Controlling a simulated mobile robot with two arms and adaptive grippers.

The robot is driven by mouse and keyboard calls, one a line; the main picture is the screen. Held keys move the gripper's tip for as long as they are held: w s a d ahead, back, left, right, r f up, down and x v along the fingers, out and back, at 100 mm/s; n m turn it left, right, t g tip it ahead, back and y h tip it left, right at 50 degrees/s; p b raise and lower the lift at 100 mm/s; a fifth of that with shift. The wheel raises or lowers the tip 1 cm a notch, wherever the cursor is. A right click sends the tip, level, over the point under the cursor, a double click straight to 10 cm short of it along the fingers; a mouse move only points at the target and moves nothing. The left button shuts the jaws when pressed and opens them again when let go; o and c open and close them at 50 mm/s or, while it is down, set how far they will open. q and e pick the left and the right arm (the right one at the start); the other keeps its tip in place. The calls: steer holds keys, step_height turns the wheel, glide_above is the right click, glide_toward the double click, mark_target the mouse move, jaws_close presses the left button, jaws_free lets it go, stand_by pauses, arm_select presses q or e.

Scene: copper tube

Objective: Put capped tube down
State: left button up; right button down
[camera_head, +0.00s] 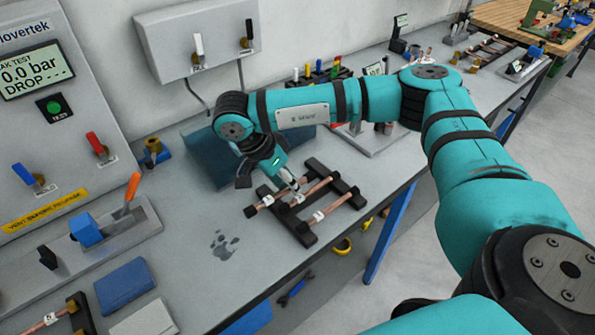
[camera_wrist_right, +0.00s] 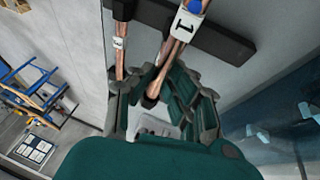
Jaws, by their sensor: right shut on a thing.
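My right gripper (camera_head: 291,184) is over the black rack (camera_head: 304,235) on the bench and is shut on a copper tube. In the right wrist view, the fingers (camera_wrist_right: 168,88) close around this copper tube (camera_wrist_right: 170,52), which has a white label marked 1 and a dark cap at its near end. The tube crosses over a black bar of the rack; I cannot tell whether it rests on it. A second copper tube (camera_head: 334,206) with a white label lies across the rack beside it, and also shows in the wrist view (camera_wrist_right: 120,62). My left gripper is out of view.
A leak-test panel (camera_head: 40,110) stands at the left. In front of it is a fixture with an orange-handled clamp (camera_head: 131,190). A blue block (camera_head: 124,285) lies near the front. A dark blue box (camera_head: 215,160) stands behind my gripper. The bench left of the rack is mostly clear.

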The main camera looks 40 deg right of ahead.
steer(key=s+a, duration=0.1)
steer(key=s+a+b, duration=0.1)
steer(key=a, duration=0.1)
steer(key=s+a, duration=0.2)
steer(key=shift+r, duration=0.35)
steer(key=a+r+n+t, duration=0.1)
steer(key=n+t, duration=0.1)
steer(key=n, duration=0.3)
steer(key=a+r+n+t+y, duration=0.1)
steer(key=n+t, duration=0.1)
steer(key=n, duration=0.3)
steer(key=s+a+r+n+t+y, duration=0.1)
steer(key=r+n+t, duration=0.1)
steer(key=n, duration=0.4)
steer(key=shift+s, duration=0.1)
